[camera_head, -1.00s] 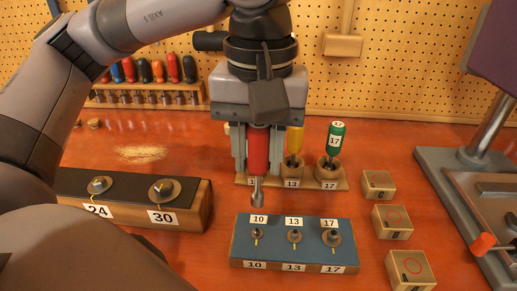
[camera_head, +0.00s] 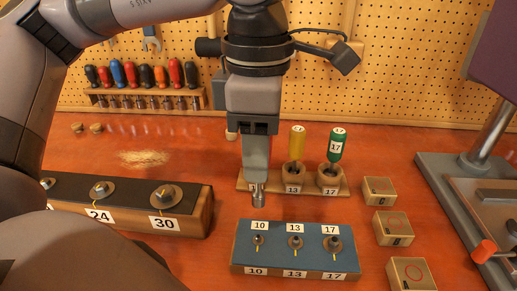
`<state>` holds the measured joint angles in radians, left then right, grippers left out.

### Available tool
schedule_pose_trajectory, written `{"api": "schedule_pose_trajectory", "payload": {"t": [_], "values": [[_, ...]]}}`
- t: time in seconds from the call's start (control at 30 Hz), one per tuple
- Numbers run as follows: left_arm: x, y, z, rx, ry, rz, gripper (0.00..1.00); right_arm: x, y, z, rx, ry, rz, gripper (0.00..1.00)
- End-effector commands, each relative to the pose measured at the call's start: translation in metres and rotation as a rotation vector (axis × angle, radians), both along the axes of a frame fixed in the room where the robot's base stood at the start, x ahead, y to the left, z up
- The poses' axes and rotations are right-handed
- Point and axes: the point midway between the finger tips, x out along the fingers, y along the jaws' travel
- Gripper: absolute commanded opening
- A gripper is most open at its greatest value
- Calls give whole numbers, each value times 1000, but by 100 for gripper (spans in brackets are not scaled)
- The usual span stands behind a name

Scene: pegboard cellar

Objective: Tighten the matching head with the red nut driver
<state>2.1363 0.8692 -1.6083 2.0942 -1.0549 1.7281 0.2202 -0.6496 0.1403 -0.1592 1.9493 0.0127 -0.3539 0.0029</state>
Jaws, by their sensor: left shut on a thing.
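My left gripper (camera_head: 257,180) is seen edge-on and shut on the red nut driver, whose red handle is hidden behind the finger. The driver's metal socket (camera_head: 258,198) points down below the fingers. It hangs above and behind the blue-topped block (camera_head: 276,257), apart from it. The block bears the 10 head (camera_head: 258,240), the 13 head (camera_head: 295,242) and the 17 head (camera_head: 334,244), each with a yellow mark. In the picture the socket is roughly in line with the 10 head. My right gripper is not in view.
The driver rack (camera_head: 346,187) holds a yellow driver (camera_head: 297,143) and a green driver (camera_head: 335,146). A dark-topped block (camera_head: 130,197) with larger heads stands left. Small wooden blocks (camera_head: 394,229) and a stand (camera_head: 432,175) are right. Several screwdrivers (camera_head: 145,76) hang behind.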

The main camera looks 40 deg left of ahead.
Motion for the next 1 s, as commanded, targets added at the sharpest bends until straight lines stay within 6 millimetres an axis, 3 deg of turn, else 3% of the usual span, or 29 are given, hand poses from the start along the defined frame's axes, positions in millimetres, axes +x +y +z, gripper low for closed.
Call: {"api": "schedule_pose_trajectory", "payload": {"t": [0.37,0.87,1.0], "values": [[0,1,-9,-1,-1,85,0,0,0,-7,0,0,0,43],[0,1,-64,-2,0,82,0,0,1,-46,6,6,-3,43],[0,0,-70,-2,0,82,0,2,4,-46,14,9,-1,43]]}}
